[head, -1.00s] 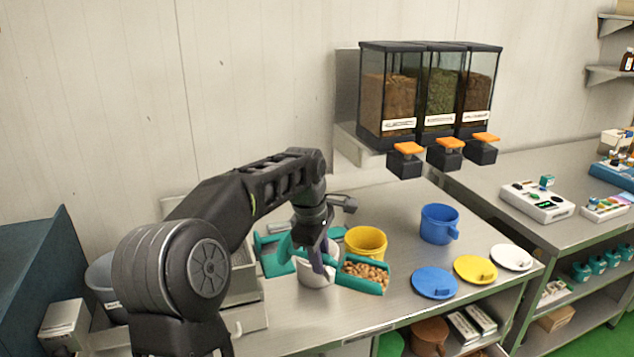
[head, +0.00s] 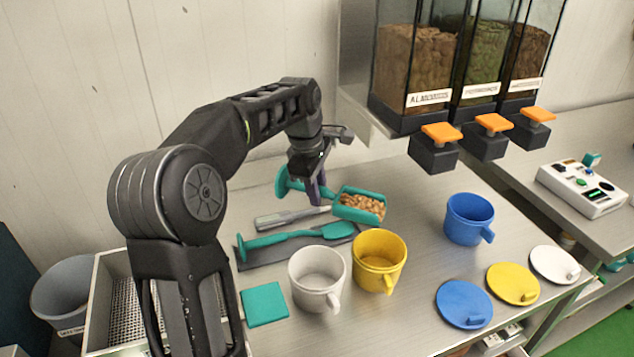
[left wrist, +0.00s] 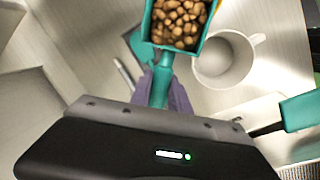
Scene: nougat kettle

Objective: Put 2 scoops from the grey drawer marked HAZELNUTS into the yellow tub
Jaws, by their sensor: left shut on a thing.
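My left gripper (head: 318,190) is shut on the handle of a teal scoop (head: 345,210) heaped with brown nuts (head: 363,203). The scoop is held behind and slightly left of the yellow tub (head: 379,272), apart from it. In the left wrist view the nuts (left wrist: 178,22) fill the scoop, and the gripper fingers (left wrist: 160,95) close around its handle. The yellow tub stands upright and open; its bottom is not clearly seen. I cannot make out a drawer marked HAZELNUTS. My right gripper is out of view.
A white tub (head: 317,284) stands left of the yellow one. A blue tub (head: 469,218) and blue, yellow (head: 513,284) and white lids lie right. A teal spatula (head: 300,238) lies on a dark mat. Dispensers (head: 435,140) overhang the back right.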

